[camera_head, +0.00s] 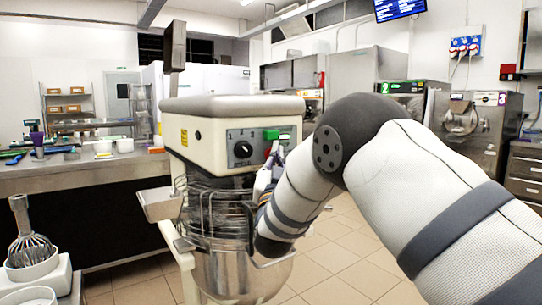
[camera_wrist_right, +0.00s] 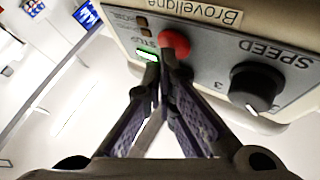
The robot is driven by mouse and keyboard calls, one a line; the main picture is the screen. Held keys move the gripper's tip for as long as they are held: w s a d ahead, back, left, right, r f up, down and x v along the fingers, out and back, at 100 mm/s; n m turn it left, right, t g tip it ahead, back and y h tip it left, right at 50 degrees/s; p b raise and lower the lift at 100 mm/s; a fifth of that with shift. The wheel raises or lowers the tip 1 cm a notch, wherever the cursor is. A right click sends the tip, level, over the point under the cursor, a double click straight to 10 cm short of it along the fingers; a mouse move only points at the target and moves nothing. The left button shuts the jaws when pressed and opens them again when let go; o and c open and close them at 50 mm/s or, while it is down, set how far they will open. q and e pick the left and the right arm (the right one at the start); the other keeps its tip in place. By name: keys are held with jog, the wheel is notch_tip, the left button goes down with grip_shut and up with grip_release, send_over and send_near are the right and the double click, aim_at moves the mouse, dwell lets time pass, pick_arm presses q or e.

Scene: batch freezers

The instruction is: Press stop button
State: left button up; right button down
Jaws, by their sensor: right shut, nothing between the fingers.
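The red round button (camera_wrist_right: 174,43) sits on the grey control panel of the mixer (camera_head: 215,112). Beside it in the right wrist view is a green-lit button (camera_wrist_right: 146,55); green also shows on the panel in the head view (camera_head: 271,134). My right gripper (camera_wrist_right: 166,62) is shut and empty, its fingertips at the red button's edge and overlapping it in the picture. I cannot tell whether they touch it. My left gripper is not in view.
A black speed knob (camera_wrist_right: 254,86) is beside the buttons; it also shows in the head view (camera_head: 242,149). A wire guard (camera_head: 212,215) and metal bowl (camera_head: 225,275) are below the panel. A counter (camera_head: 90,174) is at left. Tiled floor is open at right.

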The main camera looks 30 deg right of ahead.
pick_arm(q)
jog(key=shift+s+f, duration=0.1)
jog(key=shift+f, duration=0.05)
pick_arm(e)
jog(key=shift+w, duration=0.3)
jog(key=shift+s, duration=0.1)
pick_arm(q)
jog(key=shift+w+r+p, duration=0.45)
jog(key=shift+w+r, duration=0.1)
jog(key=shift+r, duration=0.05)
pick_arm(e)
jog(key=shift+s, duration=0.8)
